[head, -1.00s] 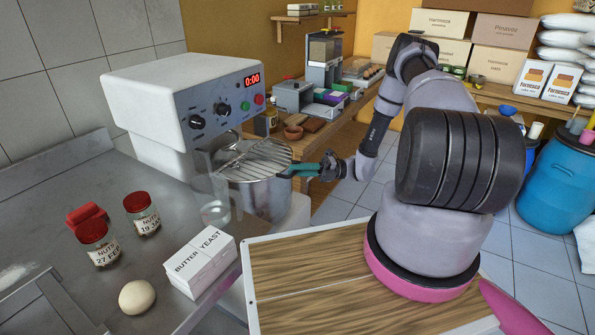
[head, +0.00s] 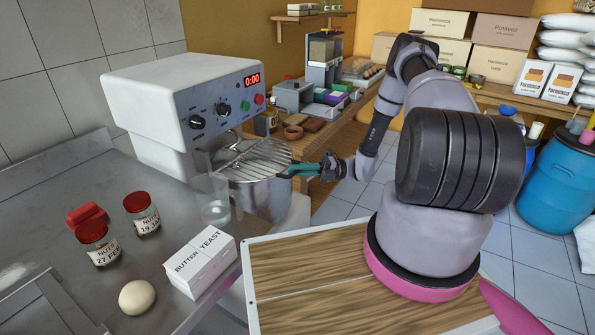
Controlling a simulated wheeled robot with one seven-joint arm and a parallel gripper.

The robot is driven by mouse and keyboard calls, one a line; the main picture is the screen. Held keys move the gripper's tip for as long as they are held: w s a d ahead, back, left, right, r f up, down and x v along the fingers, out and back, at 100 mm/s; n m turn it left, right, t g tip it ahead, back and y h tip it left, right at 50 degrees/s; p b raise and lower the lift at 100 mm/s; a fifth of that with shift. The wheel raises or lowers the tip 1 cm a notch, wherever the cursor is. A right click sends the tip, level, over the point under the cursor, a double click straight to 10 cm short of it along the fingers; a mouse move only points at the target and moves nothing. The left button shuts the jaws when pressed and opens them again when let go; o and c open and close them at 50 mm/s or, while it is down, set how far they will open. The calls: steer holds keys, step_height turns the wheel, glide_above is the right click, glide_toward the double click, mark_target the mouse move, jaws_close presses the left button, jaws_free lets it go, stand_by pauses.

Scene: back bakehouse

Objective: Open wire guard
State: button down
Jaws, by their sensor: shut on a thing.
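The wire guard (head: 262,158) is a set of metal bars over the mixer's steel bowl (head: 268,199). Its teal handle (head: 303,169) sticks out to the right of the bowl. My gripper (head: 322,168) is shut on this handle, with the arm reaching in from the right. The fingertips are small here and partly merge with the handle. The mixer (head: 165,105) is white, with knobs and a red display reading 0:00.
A butter yeast box (head: 200,262), red-lidded jars (head: 142,214) and a dough ball (head: 137,298) stand on the steel counter (head: 60,225). Tiled floor shows right of the bowl.

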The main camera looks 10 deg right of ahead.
steer(key=shift+r, duration=0.1)
steer(key=shift+r+m+h, duration=0.3)
steer(key=shift+r, duration=0.35)
steer(key=w+a+r+m+g+h, duration=0.1)
steer(key=w+a+r+m+h, duration=0.25)
steer(key=r, duration=0.45)
steer(key=w+a+r+m+h, duration=0.2)
steer(key=w+a+r+h, duration=0.15)
steer(key=r, duration=0.55)
steer(key=w+a+r, duration=0.3)
steer(key=w+a, duration=0.4)
steer(key=shift+r, duration=0.25)
steer(key=shift+a, duration=0.1)
